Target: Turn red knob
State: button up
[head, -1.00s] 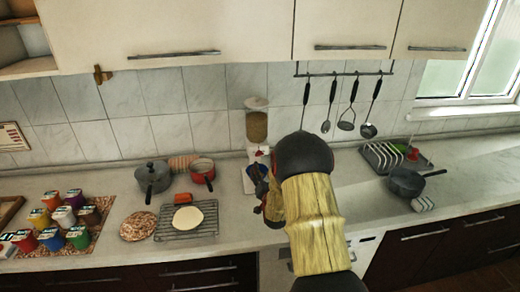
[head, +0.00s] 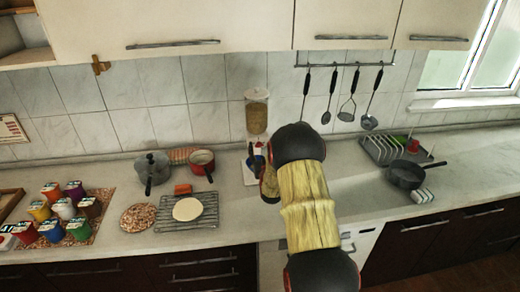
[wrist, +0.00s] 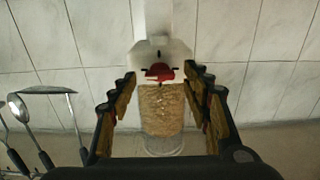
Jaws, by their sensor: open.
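A dispenser with a clear container of grain (head: 256,117) stands on the counter against the tiled wall. Its white lower part carries the red knob (wrist: 158,72), which faces me in the wrist view. That view looks upside down, with the grain container (wrist: 162,110) below the knob. My gripper (wrist: 160,76) is open, its stepped fingers on either side of the knob in the picture and apart from it. I cannot tell how far ahead the knob is. In the head view my gripper (head: 268,186) is beside the dispenser's base, partly covered by my arm.
A dark blue vessel (head: 258,162) stands under the dispenser. A grey pot (head: 153,170) and a red pan (head: 201,160) are to the left, behind a wire rack (head: 205,214). A dark pan (head: 405,174) and a dish rack (head: 385,150) are to the right. Utensils (head: 350,98) hang on the wall.

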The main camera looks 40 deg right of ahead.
jog(key=shift+w+d, duration=0.2)
jog(key=shift+w, duration=0.1)
jog(key=shift+c, duration=0.2)
jog(key=c, duration=1.1)
jog(key=m+b, duration=0.4)
jog(key=b, duration=0.1)
jog(key=shift+f, duration=0.2)
jog(key=m+b, duration=0.3)
jog(key=m, duration=0.2)
jog(key=shift+s+d+b, duration=0.1)
jog(key=shift+b, duration=0.25)
jog(key=m+b, duration=0.3)
jog(key=m, duration=0.1)
jog(key=shift+m+b, duration=0.9)
jog(key=shift+m, duration=1.4)
jog(key=shift+d, duration=0.1)
